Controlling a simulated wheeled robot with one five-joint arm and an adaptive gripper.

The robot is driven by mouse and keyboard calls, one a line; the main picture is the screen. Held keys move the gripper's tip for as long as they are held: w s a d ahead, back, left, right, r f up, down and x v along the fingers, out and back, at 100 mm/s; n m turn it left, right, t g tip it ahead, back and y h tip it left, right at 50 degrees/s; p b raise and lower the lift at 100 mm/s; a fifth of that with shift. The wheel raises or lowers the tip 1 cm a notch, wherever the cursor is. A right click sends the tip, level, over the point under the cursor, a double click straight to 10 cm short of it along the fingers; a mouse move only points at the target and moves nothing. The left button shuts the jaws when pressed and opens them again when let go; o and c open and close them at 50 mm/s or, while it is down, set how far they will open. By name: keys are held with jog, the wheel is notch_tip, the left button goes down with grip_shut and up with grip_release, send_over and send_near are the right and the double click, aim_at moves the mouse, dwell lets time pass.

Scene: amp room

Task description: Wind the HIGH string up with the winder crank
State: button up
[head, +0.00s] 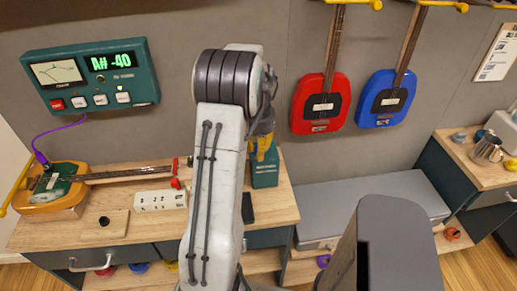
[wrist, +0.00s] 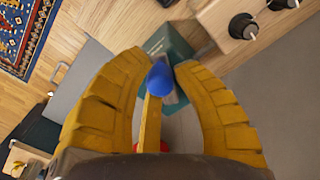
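The guitar (head: 60,195) lies on the bench at left, its neck running right to a red peg (head: 176,183). The green tuner (head: 90,76) on the wall reads A# -40. My gripper (head: 262,140) is mostly hidden behind my arm, above a teal box (head: 265,171) at the bench's right end. In the wrist view, a blue knob (wrist: 161,78) on a yellow bar (wrist: 151,122) sits between my two yellow fingers (wrist: 163,60). It looks like the winder crank's handle. The fingers are apart on either side of it; contact is not clear.
A red guitar (head: 320,104) and a blue guitar (head: 386,99) hang on the wall. A grey case (head: 370,204) stands right of the bench.

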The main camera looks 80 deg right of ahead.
grip_shut()
jog(key=shift+w+m, duration=0.1)
jog(key=shift+m, duration=0.2)
jog(key=m, duration=0.1)
jog(key=w+m, duration=0.1)
jog(key=shift+d+m, duration=0.15)
jog(key=shift+m, duration=0.15)
jog(key=m, duration=0.1)
jog(key=w+m, duration=0.1)
jog(key=shift+w+d+m, duration=0.1)
jog(key=shift+d+m, duration=0.2)
jog(key=shift+m, duration=0.1)
jog(key=shift+w+d+m+p, duration=0.3)
jog(key=shift+d+m, duration=0.15)
jog(key=shift+m, duration=0.85)
jog(key=shift+w+d+m+p, duration=0.25)
jog(key=shift+d+m, duration=0.25)
jog(key=shift+m, duration=0.8)
jog(key=shift+w+d+m+p, duration=0.2)
jog(key=shift+w+d+m, duration=0.2)
jog(key=shift+m, duration=0.9)
jog(key=shift+d, duration=0.1)
